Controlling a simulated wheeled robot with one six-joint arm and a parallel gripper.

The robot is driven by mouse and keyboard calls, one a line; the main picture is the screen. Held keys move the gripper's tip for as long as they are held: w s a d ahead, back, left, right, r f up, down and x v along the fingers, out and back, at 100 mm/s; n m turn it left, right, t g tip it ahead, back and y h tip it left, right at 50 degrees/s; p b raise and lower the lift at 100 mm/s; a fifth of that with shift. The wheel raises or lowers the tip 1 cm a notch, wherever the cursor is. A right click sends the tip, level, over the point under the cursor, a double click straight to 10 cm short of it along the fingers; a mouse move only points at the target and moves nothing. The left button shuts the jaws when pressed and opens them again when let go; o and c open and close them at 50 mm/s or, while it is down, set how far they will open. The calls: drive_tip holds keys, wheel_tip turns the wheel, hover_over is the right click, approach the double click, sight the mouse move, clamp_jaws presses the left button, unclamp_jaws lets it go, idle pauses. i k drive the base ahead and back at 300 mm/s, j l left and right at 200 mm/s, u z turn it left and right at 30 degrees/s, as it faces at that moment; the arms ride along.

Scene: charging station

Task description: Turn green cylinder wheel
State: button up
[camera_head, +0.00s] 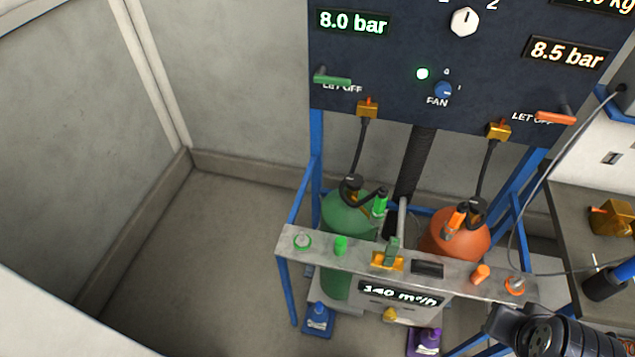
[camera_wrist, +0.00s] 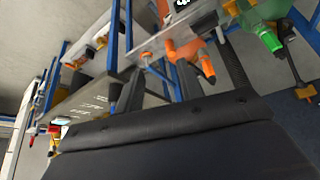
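The green cylinder (camera_head: 345,215) stands upright behind the metal rail at the left of the blue frame. A dark valve top (camera_head: 352,184) and a green fitting (camera_head: 380,202) sit at its upper end; its wheel is too small to make out clearly. My gripper is at the lower right in the head view, mostly cut off by the frame edge, well right of the green cylinder. In the wrist view my gripper (camera_wrist: 158,85) shows two dark fingers apart with nothing between them.
An orange cylinder (camera_head: 455,237) stands right of the green one. The metal rail (camera_head: 315,254) carries knobs and a brass valve (camera_head: 388,262) in front of both. The dark gauge panel (camera_head: 400,60) hangs above, with hoses down to the cylinders. Floor (camera_head: 200,250) at left is clear.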

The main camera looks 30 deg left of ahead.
sight(355, 181)
drive_tip(key=u, duration=1.2)
